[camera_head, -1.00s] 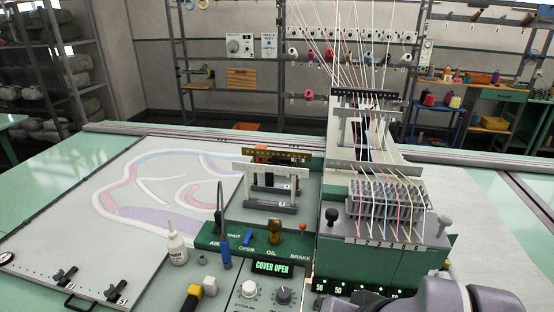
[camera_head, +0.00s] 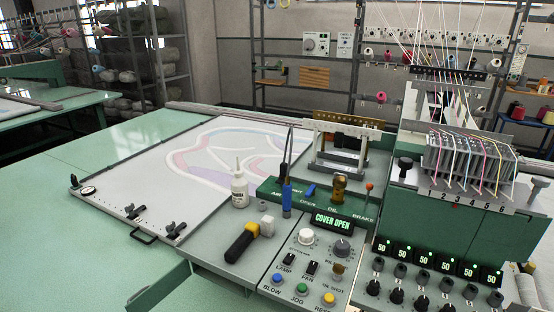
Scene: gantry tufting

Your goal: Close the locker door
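I see no locker door that I can make out in the head view. My gripper is not in view. The green tufting machine (camera_head: 445,225) stands at the right, with a control panel (camera_head: 290,262) in front of it. A small display (camera_head: 332,219) on it reads "COVER OPEN".
A white bottle (camera_head: 239,188) and a black-handled tool with a yellow and white head (camera_head: 243,240) sit left of the controls. A frame with a pale patterned cloth (camera_head: 165,170) lies on the green table (camera_head: 60,220). Shelving (camera_head: 140,60) stands at the back left.

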